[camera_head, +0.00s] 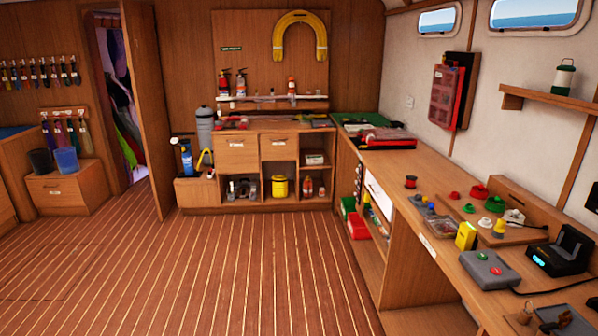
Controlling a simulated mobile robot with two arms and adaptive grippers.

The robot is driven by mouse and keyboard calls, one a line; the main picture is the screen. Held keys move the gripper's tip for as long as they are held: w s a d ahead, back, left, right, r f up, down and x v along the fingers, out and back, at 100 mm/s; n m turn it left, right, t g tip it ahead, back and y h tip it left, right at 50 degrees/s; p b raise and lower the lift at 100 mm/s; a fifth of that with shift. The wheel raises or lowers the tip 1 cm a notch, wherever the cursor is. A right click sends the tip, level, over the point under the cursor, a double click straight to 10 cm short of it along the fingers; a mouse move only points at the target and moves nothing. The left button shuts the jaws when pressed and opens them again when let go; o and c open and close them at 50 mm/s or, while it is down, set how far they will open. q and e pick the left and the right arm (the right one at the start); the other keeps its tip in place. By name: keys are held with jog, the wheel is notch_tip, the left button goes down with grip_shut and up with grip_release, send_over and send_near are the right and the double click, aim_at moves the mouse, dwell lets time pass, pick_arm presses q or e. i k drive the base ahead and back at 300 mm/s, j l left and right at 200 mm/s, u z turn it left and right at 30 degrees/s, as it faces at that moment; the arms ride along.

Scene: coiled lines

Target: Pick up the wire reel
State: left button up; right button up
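A small spool with dark ends and a red-orange middle, which looks like the wire reel (411,182), stands upright on the long wooden workbench (385,165) at the right. It stands apart from the other items, near the bench's front edge, and nothing covers it. Neither of my grippers can be made out in the head view.
Right of the reel are small red, green and white round parts (480,191), a clear box (441,227), a yellow box (466,236), a grey button box (488,269) and a black charger-like device (562,251). The plank floor (270,265) is clear.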

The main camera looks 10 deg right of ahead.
aim_at(410, 181)
jog(key=i+j+z, duration=0.1)
jog(key=i+z, duration=0.3)
jog(key=i+j+z, duration=0.2)
jog(key=i+z, duration=0.2)
jog(key=i+j+z, duration=0.8)
